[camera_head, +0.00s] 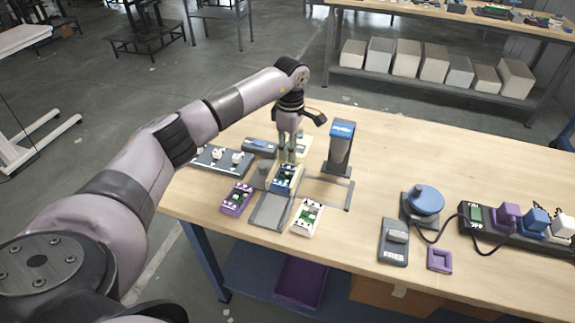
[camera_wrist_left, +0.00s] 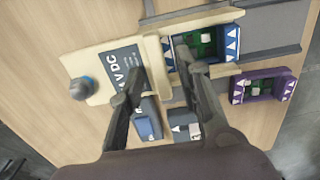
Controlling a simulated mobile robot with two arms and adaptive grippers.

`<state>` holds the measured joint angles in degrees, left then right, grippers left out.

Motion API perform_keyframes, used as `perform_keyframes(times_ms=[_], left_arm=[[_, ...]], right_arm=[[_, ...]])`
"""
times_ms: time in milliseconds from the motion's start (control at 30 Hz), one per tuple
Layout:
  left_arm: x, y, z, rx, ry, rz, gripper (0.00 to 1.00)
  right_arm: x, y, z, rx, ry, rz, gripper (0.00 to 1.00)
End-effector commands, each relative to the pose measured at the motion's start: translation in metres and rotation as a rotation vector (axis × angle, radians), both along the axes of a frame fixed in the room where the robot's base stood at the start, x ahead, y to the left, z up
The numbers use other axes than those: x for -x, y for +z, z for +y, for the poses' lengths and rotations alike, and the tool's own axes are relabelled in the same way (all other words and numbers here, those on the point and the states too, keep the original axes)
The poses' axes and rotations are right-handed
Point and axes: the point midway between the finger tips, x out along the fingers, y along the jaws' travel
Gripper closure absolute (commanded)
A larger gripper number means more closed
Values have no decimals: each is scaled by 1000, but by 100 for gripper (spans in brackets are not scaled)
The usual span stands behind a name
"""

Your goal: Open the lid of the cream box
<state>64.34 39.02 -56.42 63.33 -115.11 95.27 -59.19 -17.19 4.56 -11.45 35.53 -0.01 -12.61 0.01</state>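A cream panel with a dark "V DC" label and a blue-grey knob fills the left of the wrist view (camera_wrist_left: 105,62). Its cream edging runs on beside a blue-edged tray with a green board (camera_wrist_left: 203,42). In the head view a cream part (camera_head: 303,146) shows just behind my left gripper (camera_head: 287,158), and the blue tray (camera_head: 285,180) is just in front. In the wrist view the fingers of my left gripper (camera_wrist_left: 163,70) are spread, one tip over the label and one by the tray. Whether they touch is unclear. My right gripper is not in view.
A purple tray (camera_head: 237,199) and a cream tray (camera_head: 308,218) flank a grey plate (camera_head: 270,212). A blue-topped post (camera_head: 341,148) stands to the right. A dark rack (camera_head: 222,159) is at left. The table middle, beyond the post, is clear.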

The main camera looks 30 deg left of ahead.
Motion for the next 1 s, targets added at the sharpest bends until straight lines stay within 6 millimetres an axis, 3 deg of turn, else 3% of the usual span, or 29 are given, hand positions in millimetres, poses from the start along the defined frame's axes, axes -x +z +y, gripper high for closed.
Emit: perform_keyframes(times_ms=[700, 1000], left_arm=[[0, 53, 0, 0, 0, -1, 68], [0, 54, 0, 0, 0, 0, 68]], right_arm=[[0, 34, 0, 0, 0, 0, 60], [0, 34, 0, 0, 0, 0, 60]])
